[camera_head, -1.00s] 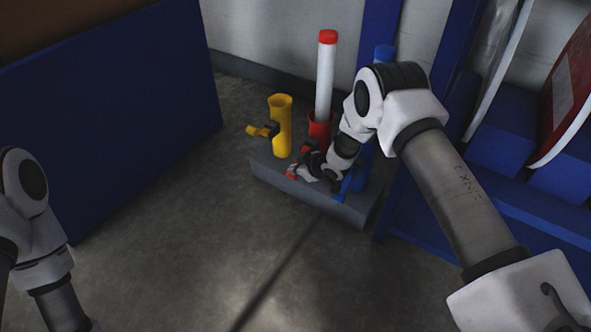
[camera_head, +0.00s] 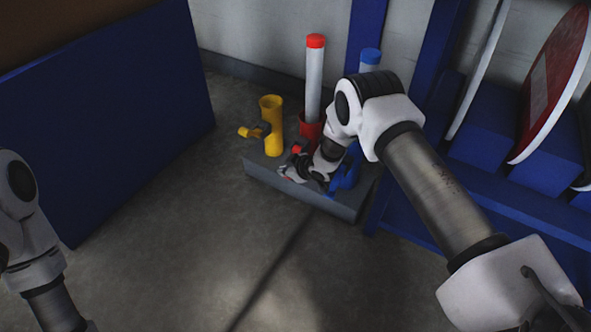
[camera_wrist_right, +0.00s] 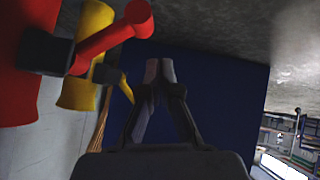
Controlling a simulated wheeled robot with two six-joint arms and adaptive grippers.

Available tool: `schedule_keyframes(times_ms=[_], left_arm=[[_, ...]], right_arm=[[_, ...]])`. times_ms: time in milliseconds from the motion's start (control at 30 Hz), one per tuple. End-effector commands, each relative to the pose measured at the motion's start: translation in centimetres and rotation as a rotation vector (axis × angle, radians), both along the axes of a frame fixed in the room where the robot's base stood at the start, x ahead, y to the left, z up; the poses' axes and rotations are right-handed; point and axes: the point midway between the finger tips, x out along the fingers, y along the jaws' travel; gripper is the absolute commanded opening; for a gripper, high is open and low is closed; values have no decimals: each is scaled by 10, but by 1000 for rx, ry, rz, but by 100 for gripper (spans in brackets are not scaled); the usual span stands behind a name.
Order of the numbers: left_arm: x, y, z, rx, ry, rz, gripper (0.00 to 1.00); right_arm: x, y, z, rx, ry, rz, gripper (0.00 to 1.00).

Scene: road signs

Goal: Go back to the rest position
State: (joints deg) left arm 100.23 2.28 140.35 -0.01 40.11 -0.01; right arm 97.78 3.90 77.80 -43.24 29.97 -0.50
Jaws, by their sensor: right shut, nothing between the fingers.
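My right gripper (camera_head: 288,172) is shut and empty, low in front of the grey base (camera_head: 300,192) that carries the coloured holders. In the right wrist view its fingertips (camera_wrist_right: 160,68) meet with nothing between them. The red holder (camera_head: 310,127) holds a white tube with a red cap (camera_head: 315,75), upright. A blue-capped tube (camera_head: 370,58) stands at the blue holder (camera_head: 346,170), partly hidden by my right arm. The yellow holder (camera_head: 271,125) has no tube showing. The red holder also shows close by in the right wrist view (camera_wrist_right: 22,60). My left arm shows at the left, its gripper out of frame.
A blue panel (camera_head: 110,110) stands at the left. A blue rack (camera_head: 490,180) with round signs (camera_head: 550,85) fills the right. The grey floor (camera_head: 200,240) in front of the base is clear.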

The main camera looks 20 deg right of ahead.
Motion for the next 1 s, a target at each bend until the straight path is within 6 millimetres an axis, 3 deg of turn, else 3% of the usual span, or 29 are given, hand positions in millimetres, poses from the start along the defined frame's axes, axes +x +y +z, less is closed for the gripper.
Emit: schedule_keyframes(times_ms=[33, 300, 500, 767, 867, 1000], left_arm=[[0, 0, 20, 0, 0, 0, 78], [0, 0, 53, 0, -1, 0, 78], [0, 0, 57, 0, 0, 0, 78], [0, 0, 56, 0, 0, 0, 78], [0, 0, 56, 0, 0, 0, 78], [0, 0, 56, 0, 0, 0, 78]], right_arm=[[-7, -1, 21, 2, 3, -3, 0], [-62, -13, 60, 1, 2, -2, 0], [-76, -16, 68, 1, -1, -1, 0], [-83, -11, 60, 0, 14, 9, 0], [-122, -3, 41, 6, 103, -1, 0], [-224, 0, 12, 26, 342, -135, 0]])
